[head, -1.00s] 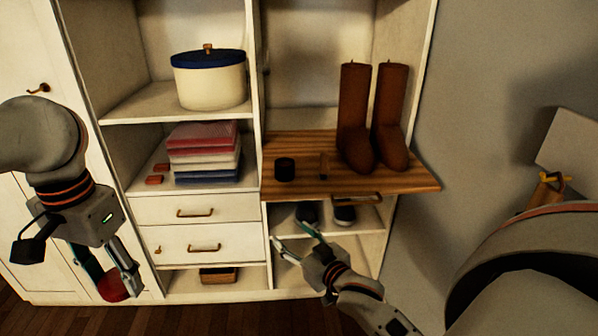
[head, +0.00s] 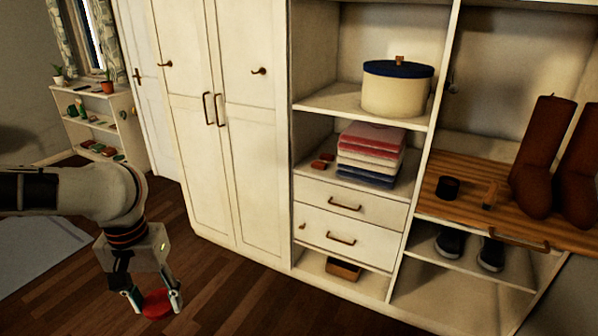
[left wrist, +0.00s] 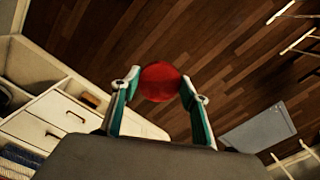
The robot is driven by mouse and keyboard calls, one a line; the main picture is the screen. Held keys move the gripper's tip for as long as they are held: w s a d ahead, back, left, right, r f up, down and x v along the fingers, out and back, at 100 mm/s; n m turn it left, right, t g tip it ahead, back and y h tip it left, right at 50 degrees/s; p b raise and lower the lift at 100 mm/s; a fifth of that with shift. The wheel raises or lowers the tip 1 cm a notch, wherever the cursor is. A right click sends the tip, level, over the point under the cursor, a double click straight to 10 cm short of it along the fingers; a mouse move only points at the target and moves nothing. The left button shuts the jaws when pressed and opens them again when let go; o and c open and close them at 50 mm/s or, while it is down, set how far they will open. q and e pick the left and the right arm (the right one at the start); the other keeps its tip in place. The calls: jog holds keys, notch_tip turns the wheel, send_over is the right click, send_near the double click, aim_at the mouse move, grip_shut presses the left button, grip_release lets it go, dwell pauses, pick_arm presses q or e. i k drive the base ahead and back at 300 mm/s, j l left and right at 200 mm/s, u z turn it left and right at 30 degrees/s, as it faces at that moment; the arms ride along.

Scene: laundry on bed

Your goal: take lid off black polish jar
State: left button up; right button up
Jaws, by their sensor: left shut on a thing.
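The black polish jar (head: 447,188) stands upright on the wooden pull-out shelf (head: 468,205) at the right of the head view. I cannot tell whether its dark top is a separate lid. My left gripper (head: 155,299) is well to the left of the jar, low over the floor. It is shut on a round red disc-like thing (head: 157,305). The disc also shows between the fingers in the left wrist view (left wrist: 160,82). My right gripper is in neither view now.
A brown brush-like thing (head: 490,195) and brown boots (head: 540,160) stand beside the jar. Dark shoes (head: 450,242) sit below. Folded cloths (head: 370,152) and a blue-lidded box (head: 396,90) fill the middle shelves. The wooden floor (head: 230,300) before the wardrobe is clear.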

aim_at(447, 189)
jog(key=i+l, duration=0.25)
jog(key=i, duration=0.2)
jog(key=i+l, duration=0.25)
jog(key=i, duration=0.15)
jog(key=i+l+z, duration=0.1)
jog(key=i+z, duration=0.15)
jog(key=z, duration=0.2)
jog(key=i+z, duration=0.2)
jog(key=z, duration=0.25)
